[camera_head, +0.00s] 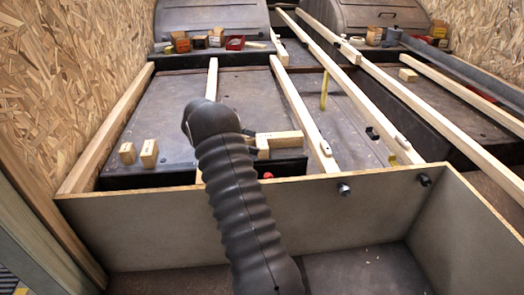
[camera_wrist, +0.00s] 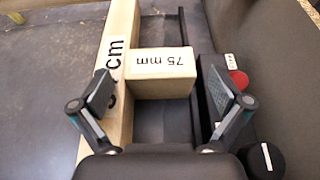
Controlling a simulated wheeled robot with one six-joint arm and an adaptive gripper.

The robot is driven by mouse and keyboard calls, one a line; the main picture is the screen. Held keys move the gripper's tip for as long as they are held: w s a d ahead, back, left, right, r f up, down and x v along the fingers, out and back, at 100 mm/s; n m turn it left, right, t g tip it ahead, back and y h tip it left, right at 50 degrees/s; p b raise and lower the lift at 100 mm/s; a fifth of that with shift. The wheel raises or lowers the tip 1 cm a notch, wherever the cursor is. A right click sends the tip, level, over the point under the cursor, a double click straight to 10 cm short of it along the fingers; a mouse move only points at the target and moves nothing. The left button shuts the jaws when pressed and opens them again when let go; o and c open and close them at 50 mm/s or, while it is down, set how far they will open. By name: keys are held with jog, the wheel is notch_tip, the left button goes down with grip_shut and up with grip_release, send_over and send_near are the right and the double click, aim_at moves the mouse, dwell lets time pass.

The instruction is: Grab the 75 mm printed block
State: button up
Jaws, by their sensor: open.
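The pale wooden block printed "75 mm" (camera_wrist: 160,64) lies in the middle of the wrist view, between my two open fingers. My gripper (camera_wrist: 160,92) is empty, and its fingertips are apart from the block. A longer wooden piece with "cm" print (camera_wrist: 122,30) lies against the block's left side, partly hidden by my left finger. The right finger overlaps a black box with a red button (camera_wrist: 238,79). In the head view the 75 mm block (camera_head: 262,146) seems to show just right of my arm, beside the long piece (camera_head: 284,139).
A grey panel with a wooden top edge (camera_head: 150,225) stands in front of the blocks. Two small wooden blocks (camera_head: 149,153) stand to the left. Long wooden rails (camera_head: 300,110) run toward the wheel arches (camera_head: 212,18) at the back. A black knob (camera_wrist: 266,158) sits by the box.

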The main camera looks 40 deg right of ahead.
jog(key=c, duration=1.2)
